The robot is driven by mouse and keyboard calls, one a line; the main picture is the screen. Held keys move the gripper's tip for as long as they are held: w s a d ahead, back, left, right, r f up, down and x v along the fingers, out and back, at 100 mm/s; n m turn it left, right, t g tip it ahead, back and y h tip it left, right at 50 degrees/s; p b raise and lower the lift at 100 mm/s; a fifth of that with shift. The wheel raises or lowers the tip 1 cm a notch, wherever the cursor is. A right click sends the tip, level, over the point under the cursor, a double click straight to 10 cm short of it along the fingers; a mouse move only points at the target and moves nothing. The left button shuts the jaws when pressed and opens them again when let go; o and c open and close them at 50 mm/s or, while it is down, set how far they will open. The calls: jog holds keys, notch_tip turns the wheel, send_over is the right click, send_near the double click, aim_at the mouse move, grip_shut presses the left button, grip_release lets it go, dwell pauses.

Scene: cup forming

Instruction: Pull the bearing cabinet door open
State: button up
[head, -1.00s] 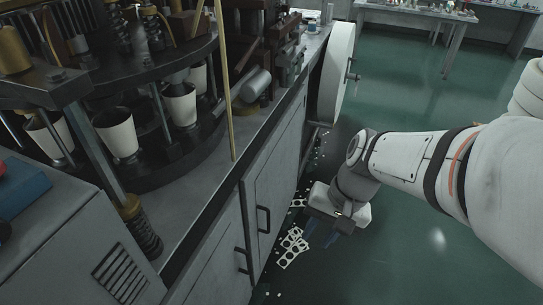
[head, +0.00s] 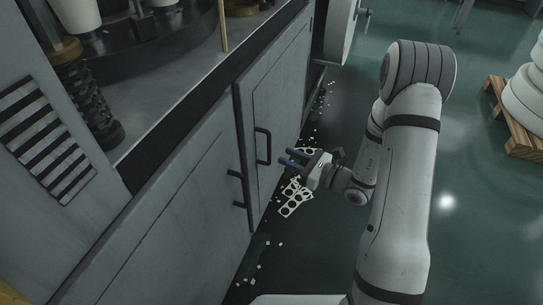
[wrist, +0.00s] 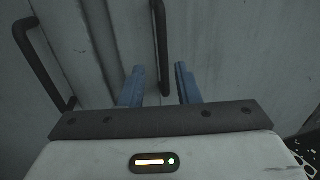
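Two grey cabinet doors meet under the machine: a far door (head: 277,95) and a near door (head: 165,215). The far door has a dark vertical bar handle (head: 263,146); the near door has a similar handle (head: 238,188). Both doors look shut. No label shows which is the bearing cabinet. My gripper (head: 289,157) is open and empty, its blue fingers pointing at the far door's handle, a little short of it. In the wrist view, that handle (wrist: 161,45) lies ahead, lined up with the gap between my fingers (wrist: 159,70). The near handle (wrist: 40,62) is at left.
White punched sheets (head: 293,196) and small scraps lie on the green floor beside the cabinet. A wooden pallet (head: 515,122) with white rolls stands at right. The floor between is clear.

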aim_at(270, 150)
jog(key=b+x, duration=0.1)
jog(key=x, duration=0.6)
jog(key=shift+w+a+f, duration=0.1)
jog(key=shift+w+a, duration=0.15)
grip_shut()
